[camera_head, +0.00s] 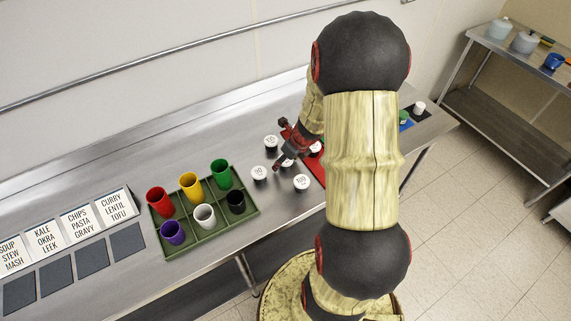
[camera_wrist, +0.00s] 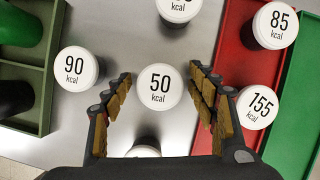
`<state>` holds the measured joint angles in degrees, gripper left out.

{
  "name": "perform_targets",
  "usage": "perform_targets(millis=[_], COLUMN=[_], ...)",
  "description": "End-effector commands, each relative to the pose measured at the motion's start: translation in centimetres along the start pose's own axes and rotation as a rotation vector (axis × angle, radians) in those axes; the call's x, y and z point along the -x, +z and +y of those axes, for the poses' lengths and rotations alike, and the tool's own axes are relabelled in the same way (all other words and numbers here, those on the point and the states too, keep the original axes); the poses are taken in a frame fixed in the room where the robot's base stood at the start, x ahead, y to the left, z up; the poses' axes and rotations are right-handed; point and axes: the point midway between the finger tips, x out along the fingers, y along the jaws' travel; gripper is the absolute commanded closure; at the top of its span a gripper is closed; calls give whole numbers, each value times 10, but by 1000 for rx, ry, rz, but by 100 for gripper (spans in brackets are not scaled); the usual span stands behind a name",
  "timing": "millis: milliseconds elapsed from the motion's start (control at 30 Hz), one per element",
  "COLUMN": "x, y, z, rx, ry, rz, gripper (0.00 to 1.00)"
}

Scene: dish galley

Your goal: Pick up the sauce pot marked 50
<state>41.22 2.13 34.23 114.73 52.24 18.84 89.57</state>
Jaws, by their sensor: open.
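The sauce pot marked 50 (camera_wrist: 160,90) has a round white lid reading "50 kcal". In the wrist view it stands upright on the steel counter, between the two fingers of my gripper (camera_wrist: 160,80). The gripper is open, with a gap showing on each side of the lid. I cannot tell how far above the pot the fingertips are.
Pot 90 (camera_wrist: 75,67) stands left, beside the green tray (camera_wrist: 49,95) of coloured cups. Pots 85 (camera_wrist: 275,25) and 155 (camera_wrist: 257,106) are on the red mat (camera_wrist: 240,72) at right, close to the right finger. Other pots stand above and below, partly cut off or covered.

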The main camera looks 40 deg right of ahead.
Motion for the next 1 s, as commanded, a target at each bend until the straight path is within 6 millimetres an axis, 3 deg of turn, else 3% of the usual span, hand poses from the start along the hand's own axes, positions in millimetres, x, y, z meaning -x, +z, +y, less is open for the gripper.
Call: perform_targets(millis=[800, 1000], x=[1, 1], y=[0, 0], z=[0, 0], rx=[0, 0], ry=[0, 0], rz=[0, 0], gripper=[85, 86])
